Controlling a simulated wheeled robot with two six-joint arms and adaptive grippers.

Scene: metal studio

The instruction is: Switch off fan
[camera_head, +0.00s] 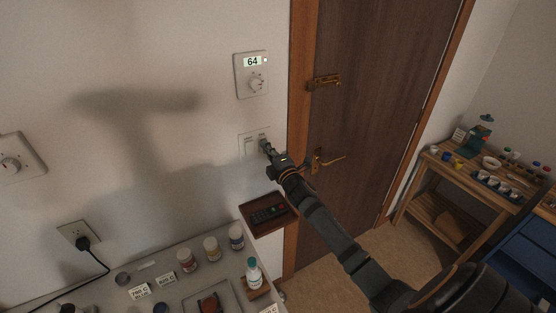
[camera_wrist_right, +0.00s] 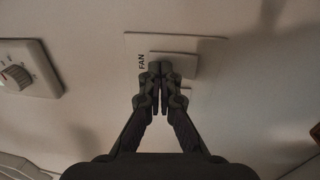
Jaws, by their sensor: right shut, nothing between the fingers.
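A white double wall switch plate (camera_head: 250,146) is beside the door frame, below the thermostat. In the right wrist view the plate (camera_wrist_right: 135,42) carries a rocker (camera_wrist_right: 180,62) next to the printed label FAN (camera_wrist_right: 142,61). My right gripper (camera_head: 264,146) is shut and empty, its tips at the right half of the plate. In the right wrist view the closed fingertips (camera_wrist_right: 160,68) are at the FAN rocker's edge and hide part of it. I cannot tell whether they press it. My left gripper is not in view. No fan shows.
A thermostat reading 64 (camera_head: 251,76) is above the plate. A brown door (camera_head: 365,110) with brass handles is to the right. Below are a small tray (camera_head: 276,226) with a remote and a table with several jars. A wooden shelf (camera_head: 460,190) stands far right.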

